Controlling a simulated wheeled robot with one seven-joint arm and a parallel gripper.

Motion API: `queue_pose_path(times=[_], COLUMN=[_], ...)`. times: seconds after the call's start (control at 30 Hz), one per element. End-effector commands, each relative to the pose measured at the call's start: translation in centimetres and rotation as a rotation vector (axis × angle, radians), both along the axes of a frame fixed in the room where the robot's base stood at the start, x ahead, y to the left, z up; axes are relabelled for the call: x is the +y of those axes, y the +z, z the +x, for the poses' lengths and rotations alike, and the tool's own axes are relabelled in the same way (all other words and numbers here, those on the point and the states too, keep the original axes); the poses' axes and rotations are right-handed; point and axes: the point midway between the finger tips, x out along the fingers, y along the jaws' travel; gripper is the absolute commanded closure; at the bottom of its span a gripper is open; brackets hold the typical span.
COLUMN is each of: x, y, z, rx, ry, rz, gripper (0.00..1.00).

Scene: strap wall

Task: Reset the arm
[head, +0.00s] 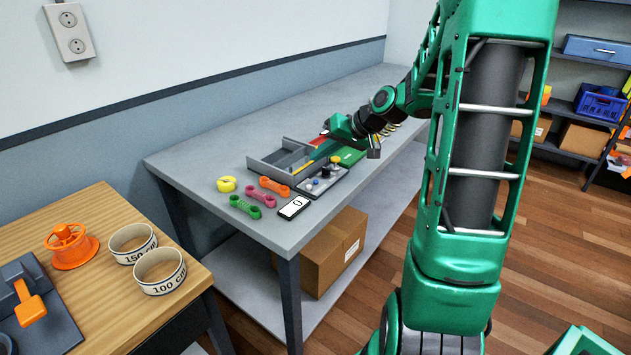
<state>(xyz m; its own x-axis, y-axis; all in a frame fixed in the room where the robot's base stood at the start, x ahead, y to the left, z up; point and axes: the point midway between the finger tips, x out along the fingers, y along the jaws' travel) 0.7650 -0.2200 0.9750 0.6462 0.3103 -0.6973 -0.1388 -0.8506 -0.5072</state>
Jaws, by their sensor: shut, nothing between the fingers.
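My green arm reaches in from the right of the head view and extends over the grey workbench (215,183). I cannot tell if the fingertips touch anything.
A dark panel (325,182) with knobs sits beside the tray. Cardboard boxes (325,262) stand underneath. A wooden table (95,210) is at left.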

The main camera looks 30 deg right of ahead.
Motion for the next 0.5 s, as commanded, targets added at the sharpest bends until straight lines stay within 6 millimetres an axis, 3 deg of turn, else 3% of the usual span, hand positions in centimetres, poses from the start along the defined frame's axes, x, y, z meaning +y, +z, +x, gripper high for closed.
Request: queue_pose_path(times=[0.33, 0.5], x=[0.1, 1.3], y=[0.0, -0.3], z=[-0.2, -3.2], rx=[0.008, 0.100], ry=[0.002, 0.010], rz=[-0.007, -0.074], gripper=[1.00, 1.00])
